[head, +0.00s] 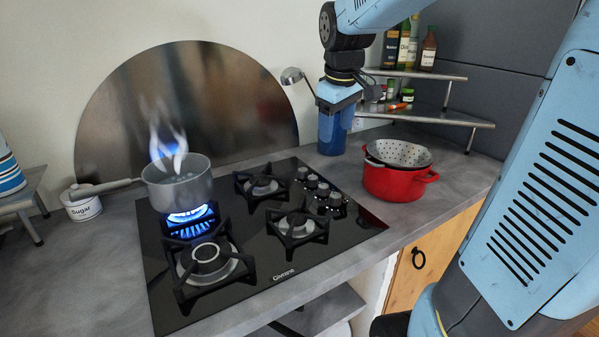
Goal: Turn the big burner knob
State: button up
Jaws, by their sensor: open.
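The black gas hob (265,255) is set into the counter. Its knobs (318,187) stand in a short row on the right side, between the right burners and the red pot. Several knobs show, and the one at the front end of the row (335,199) looks a little larger, though they are small here. My gripper (337,108) points down above and behind the knobs, in front of a dark blue utensil holder. It is open with nothing seen between its fingers, and it is apart from the knobs.
A red pot (398,182) holding a grey colander stands right of the knobs. The blue holder (332,138) and a bottle shelf (425,113) are behind. The front right burner (297,225) is bare.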

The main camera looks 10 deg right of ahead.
jog(key=w+f+n+g, duration=0.1)
jog(key=w+f+n, duration=0.25)
jog(key=w, duration=0.65)
jog(key=n+g, duration=0.2)
jog(key=n, duration=0.1)
send_near(313, 177)
jog(key=shift+y, duration=0.3)
jog(key=f, duration=0.9)
jog(key=shift+s+d+f, duration=0.1)
jog(key=shift+d, duration=0.15)
jog(key=c, duration=1)
jog(key=shift+a, duration=0.3)
jog(key=shift+d, duration=0.25)
jog(key=shift+c, duration=0.2)
